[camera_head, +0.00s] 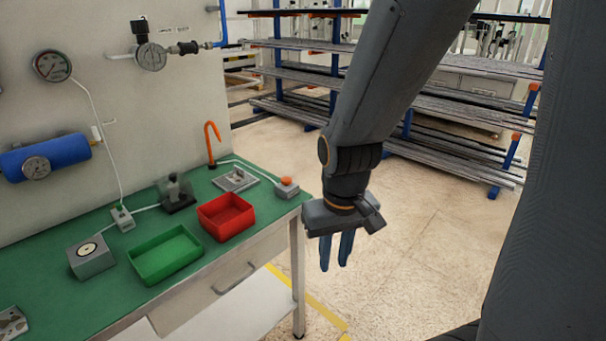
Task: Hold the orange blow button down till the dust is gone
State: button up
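The orange blow button (286,181) sits on a small grey box at the right end of the green bench top. An orange hooked nozzle (210,140) stands behind a metal plate (236,181) with a small fitting on it, left of the button. Dust on the plate is too small to make out. My gripper (336,252) hangs fingers down, right of the bench and in front of the button in the picture, apart from it. Its two blue fingers show a gap between them, with nothing held.
A red tray (227,224) and a green tray (166,272) sit along the bench's front edge. A grey block (91,257) and a dark device (176,192) also stand on the bench (75,228). Racks (460,105) stand behind. Open floor lies right of the bench.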

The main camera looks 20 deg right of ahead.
aim_at(286, 181)
jog(key=i, duration=0.4)
jog(key=z, duration=0.2)
jog(key=k, duration=0.45)
jog(key=z, duration=0.55)
jog(key=k, duration=0.9)
jog(key=u, duration=0.05)
jog(key=i, duration=0.5)
jog(key=u, duration=0.65)
jog(key=i, duration=1.35)
jog(key=z, duration=0.65)
